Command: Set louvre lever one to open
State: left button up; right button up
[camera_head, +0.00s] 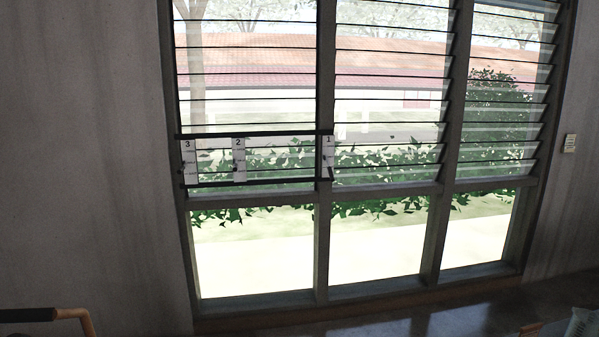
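The lever plate marked 1 (328,152) is a narrow white upright plate on the window post, at the right end of a dark two-bar rail. Plates marked 2 (239,158) and 3 (190,160) stand to its left on the same rail. Small dark parts show on the plates, but the lever positions are too small to tell. The glass louvre slats (390,110) run across the upper window panes. Neither of my grippers shows in the head view.
A small light wall box (569,143) is on the wall right of the window. An orange-brown curved bar with a dark end (70,314) shows at bottom left. A pale greenish item (582,324) is at bottom right. The floor (400,320) before the window looks clear.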

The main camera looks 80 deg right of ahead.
aim_at(329, 170)
jog(key=z, duration=2.65)
jog(key=i+u, duration=0.2)
jog(key=i, duration=0.35)
jog(key=i+l+u, duration=0.2)
jog(key=i, duration=0.35)
jog(key=j, duration=0.05)
